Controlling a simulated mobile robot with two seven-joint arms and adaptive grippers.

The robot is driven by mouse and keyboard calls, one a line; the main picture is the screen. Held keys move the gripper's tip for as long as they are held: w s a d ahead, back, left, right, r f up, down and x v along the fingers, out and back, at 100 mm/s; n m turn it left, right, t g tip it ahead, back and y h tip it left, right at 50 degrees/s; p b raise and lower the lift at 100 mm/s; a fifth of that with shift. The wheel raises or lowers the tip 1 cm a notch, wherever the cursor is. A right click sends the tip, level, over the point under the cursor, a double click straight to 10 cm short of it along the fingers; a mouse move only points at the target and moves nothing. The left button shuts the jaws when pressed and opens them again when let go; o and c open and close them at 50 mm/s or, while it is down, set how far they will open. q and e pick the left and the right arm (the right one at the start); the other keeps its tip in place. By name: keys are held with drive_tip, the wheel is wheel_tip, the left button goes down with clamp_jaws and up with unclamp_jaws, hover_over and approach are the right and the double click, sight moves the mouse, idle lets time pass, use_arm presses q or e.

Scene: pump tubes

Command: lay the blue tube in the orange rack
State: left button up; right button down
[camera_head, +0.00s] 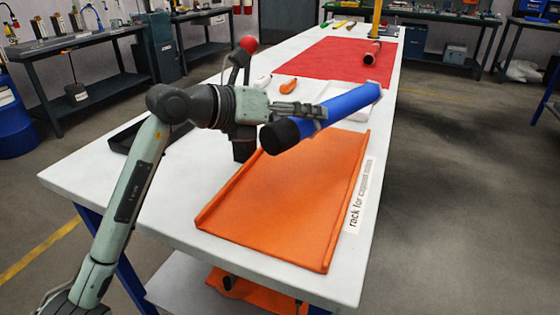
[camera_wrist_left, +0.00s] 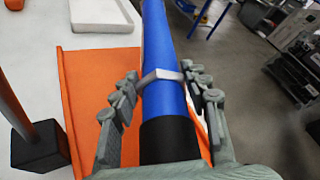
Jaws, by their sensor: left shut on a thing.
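The blue tube (camera_head: 345,104) has a black end and is held above the far part of the orange rack (camera_head: 290,195). My left gripper (camera_head: 305,112) is shut on the tube near its black end. The tube slants up to the right in the head view. In the left wrist view the tube (camera_wrist_left: 160,60) runs between the fingers of my left gripper (camera_wrist_left: 160,105), with a light band around it. The orange rack (camera_wrist_left: 88,90) shows beneath it, and no tube is seen lying in it. My right gripper is not in view.
A label reading "rack for" (camera_head: 360,197) lies along the rack's right side. A white tray (camera_head: 330,92) and an orange object (camera_head: 288,87) stand behind the rack. A black-based post (camera_wrist_left: 40,146) stands left of the rack.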

use_arm(q)
drive_tip(key=s+a+f, duration=0.3)
drive_tip(key=shift+s+a, duration=0.3)
drive_tip(key=shift+s, duration=0.05)
drive_tip(key=shift+s+a+f, duration=0.3)
drive_tip(key=shift+s+f, duration=0.05)
wheel_tip(320, 180, down, 3)
drive_tip(key=shift+f, duration=0.45)
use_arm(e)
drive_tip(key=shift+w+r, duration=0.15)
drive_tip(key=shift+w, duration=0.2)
use_arm(q)
drive_tip(key=shift+f, duration=0.1)
drive_tip(key=o, duration=1.4)
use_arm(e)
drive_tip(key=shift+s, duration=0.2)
use_arm(q)
drive_tip(key=shift+o, duration=0.2)
